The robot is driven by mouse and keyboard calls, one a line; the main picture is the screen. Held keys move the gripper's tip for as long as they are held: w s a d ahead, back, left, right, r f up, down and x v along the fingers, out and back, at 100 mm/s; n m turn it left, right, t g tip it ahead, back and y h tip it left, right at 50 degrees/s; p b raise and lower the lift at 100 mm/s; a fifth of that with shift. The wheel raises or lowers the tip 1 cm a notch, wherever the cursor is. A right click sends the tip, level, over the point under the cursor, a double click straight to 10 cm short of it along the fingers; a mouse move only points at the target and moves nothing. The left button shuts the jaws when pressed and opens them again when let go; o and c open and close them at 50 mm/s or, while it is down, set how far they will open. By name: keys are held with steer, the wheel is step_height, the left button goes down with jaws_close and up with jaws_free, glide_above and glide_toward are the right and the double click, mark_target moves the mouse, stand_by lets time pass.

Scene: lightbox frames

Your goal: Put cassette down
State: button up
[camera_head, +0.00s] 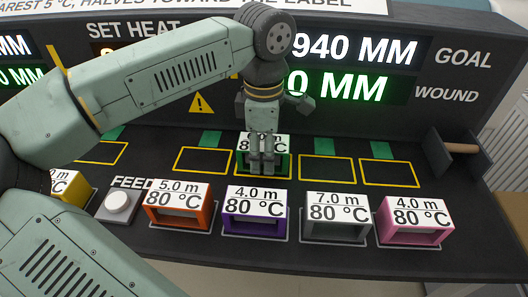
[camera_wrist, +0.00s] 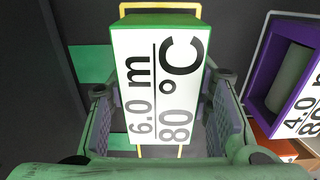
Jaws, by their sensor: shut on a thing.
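The green cassette (camera_head: 284,165) has a white label reading 6.0 m and 80 °C. In the wrist view, the cassette (camera_wrist: 158,75) lies between the two fingers of my gripper (camera_wrist: 162,88). My gripper (camera_head: 262,162) is shut on it and points down over the middle yellow-outlined slot. Parts of the yellow outline (camera_wrist: 160,6) show beyond and below the cassette in the wrist view. The fingers hide part of the label in the head view. I cannot tell whether the cassette touches the deck.
Orange (camera_head: 179,206), purple (camera_head: 256,212), grey (camera_head: 336,217) and pink (camera_head: 414,220) cassettes stand in the front row. A yellow one (camera_head: 72,189) is partly hidden by my arm. Empty outlined slots (camera_head: 203,160) (camera_head: 327,169) flank the middle one. A FEED button (camera_head: 118,203) sits front left.

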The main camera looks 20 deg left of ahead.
steer(key=shift+f, duration=0.1)
steer(key=o, duration=0.8)
steer(key=shift+f, duration=0.15)
steer(key=o, duration=0.4)
steer(key=shift+o, duration=0.2)
step_height(320, 180, up, 13)
steer(key=p, duration=0.7)
steer(key=shift+f+p, duration=0.2)
steer(key=shift+p, duration=0.2)
